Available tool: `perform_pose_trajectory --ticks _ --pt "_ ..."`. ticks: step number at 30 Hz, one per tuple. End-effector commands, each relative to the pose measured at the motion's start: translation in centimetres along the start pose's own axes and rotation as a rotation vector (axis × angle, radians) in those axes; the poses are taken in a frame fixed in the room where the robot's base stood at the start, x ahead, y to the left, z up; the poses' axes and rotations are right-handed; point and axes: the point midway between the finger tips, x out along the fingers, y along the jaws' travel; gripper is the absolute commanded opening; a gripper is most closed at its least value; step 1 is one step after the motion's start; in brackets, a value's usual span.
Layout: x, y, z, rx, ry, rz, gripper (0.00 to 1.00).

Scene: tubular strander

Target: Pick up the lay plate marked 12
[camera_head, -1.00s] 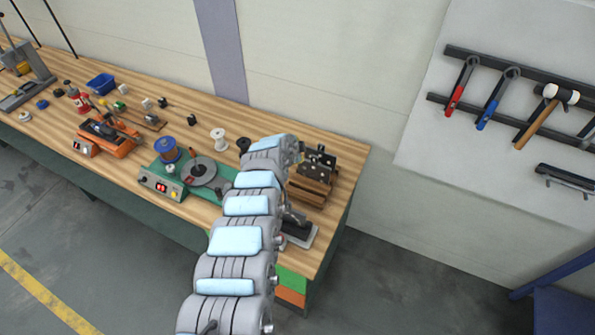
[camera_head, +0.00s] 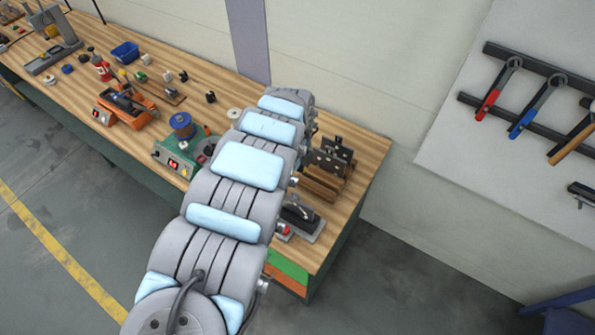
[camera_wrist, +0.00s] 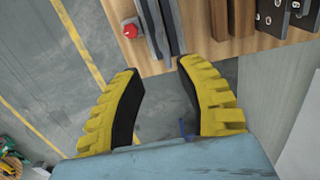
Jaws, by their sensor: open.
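Dark lay plates (camera_head: 331,160) stand upright in a wooden rack (camera_head: 320,185) at the right end of the bench. In the wrist view, dark plates with holes and small white markings (camera_wrist: 275,14) are cut off at the top right edge. I cannot read a 12 on any plate. My gripper (camera_wrist: 158,70) has yellow fingers, spread apart and empty. It points towards the bench's front edge, to the lower left of the plates and apart from them. In the head view my arm hides the gripper.
A device with a red button (camera_wrist: 130,29) and dark metal bars (camera_wrist: 160,25) sits at the bench edge, left of the rack. A green machine with a blue spool (camera_head: 183,126) and an orange tool (camera_head: 125,104) stand farther left. Tools hang on the wall panel (camera_head: 455,130).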

Motion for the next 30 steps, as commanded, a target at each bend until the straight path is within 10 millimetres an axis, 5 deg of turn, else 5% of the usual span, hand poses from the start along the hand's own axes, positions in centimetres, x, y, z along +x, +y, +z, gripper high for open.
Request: perform_pose_trajectory --ticks 21,30 --pt "10.8 -0.1 -0.1 -0.002 0.003 -0.002 0.37" --pt "11.4 -0.1 0.0 -0.002 -0.001 -0.002 0.37"
